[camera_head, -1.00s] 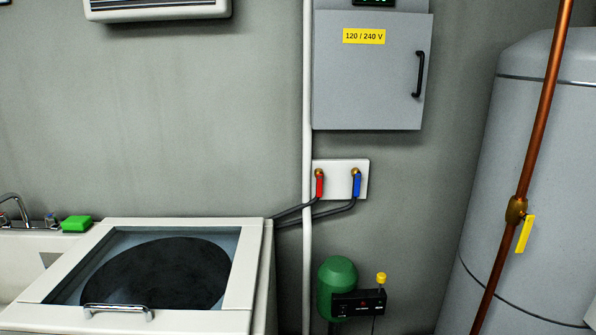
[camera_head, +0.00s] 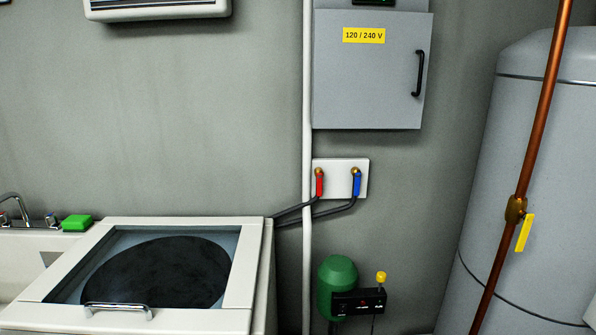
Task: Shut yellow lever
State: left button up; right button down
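The yellow lever (camera_head: 525,233) is a flat handle on a brass valve (camera_head: 516,209) at the right of the head view. The valve sits on a copper pipe (camera_head: 541,120) that runs at a slant in front of a grey tank. The lever hangs downward from the valve, to the right of the pipe and close to in line with it. Neither of my grippers shows in the view.
A grey water tank (camera_head: 550,170) stands behind the pipe. A white washer (camera_head: 250,240) is at the lower left. A grey electrical box (camera_head: 370,85), a valve plate with red and blue handles (camera_head: 362,172) and a green pump (camera_head: 336,280) are in the middle.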

aim_at(528, 218)
jog(key=z, duration=1.25)
jog(key=l, duration=0.45)
jog(key=i+l+z, duration=0.1)
jog(key=l, duration=0.35)
jog(key=i+l, duration=0.15)
jog(key=l, duration=0.3)
jog(key=l+z, duration=0.1)
jog(key=l, duration=0.35)
jog(key=i+l, duration=0.15)
jog(key=l, duration=0.25)
